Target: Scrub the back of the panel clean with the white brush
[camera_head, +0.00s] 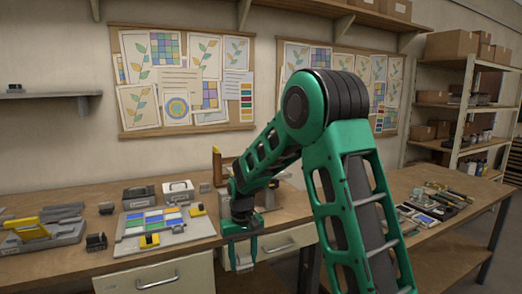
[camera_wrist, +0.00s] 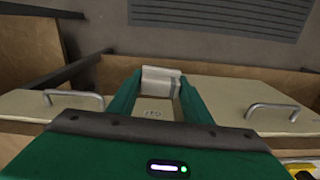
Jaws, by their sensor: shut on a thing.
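Drawer fronts with metal handles (camera_head: 157,280) lie below the bench edge, close to my gripper. A grey block with a yellow handle (camera_head: 38,231) stands at far left. Grey cases (camera_head: 178,190) stand behind the panel. Tools (camera_head: 440,200) cover the right bench.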

